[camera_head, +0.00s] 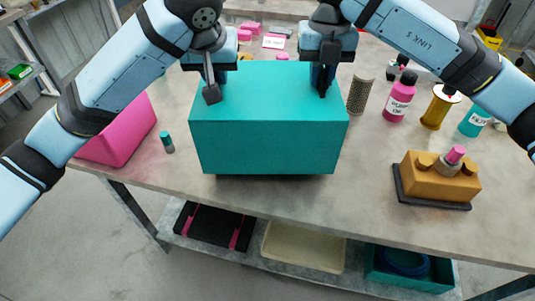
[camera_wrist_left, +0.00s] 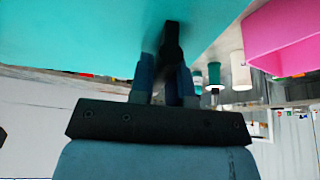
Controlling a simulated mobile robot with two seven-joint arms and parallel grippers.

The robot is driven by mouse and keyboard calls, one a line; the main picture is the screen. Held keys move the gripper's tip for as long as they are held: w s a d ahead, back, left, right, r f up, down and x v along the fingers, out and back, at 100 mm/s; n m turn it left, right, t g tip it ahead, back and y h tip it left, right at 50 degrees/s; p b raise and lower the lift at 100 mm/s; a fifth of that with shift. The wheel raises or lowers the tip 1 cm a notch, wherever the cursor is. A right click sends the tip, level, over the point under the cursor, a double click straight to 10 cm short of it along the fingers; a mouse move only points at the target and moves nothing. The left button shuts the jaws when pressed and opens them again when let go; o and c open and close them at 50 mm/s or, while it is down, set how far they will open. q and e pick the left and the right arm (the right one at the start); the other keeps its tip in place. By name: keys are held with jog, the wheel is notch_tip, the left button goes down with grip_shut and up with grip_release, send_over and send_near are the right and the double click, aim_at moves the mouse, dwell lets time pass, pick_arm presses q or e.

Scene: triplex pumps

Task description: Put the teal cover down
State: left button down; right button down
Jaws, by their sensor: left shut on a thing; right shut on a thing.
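The teal cover (camera_head: 268,135) is a large box-shaped piece in the middle of the head view, at the front part of the workbench. My left gripper (camera_head: 212,92) is shut on its left side near the top. My right gripper (camera_head: 323,88) is shut on its right side near the top. In the left wrist view the teal cover (camera_wrist_left: 90,35) fills the upper left, and the left gripper (camera_wrist_left: 170,50) reaches up to it. A dark strip shows under the cover's lower edge; I cannot tell whether the cover touches the bench. What is behind or under it is hidden.
A pink cover (camera_head: 118,135) stands left, with a small teal-capped cylinder (camera_head: 167,142) between. An orange block (camera_head: 438,178) on a dark base sits right. A mesh cylinder (camera_head: 359,95), pink bottle (camera_head: 398,97) and yellow spool (camera_head: 440,106) stand behind. The bench front (camera_head: 300,205) is clear.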

aim_at(318, 95)
jog(key=shift+f, duration=0.1)
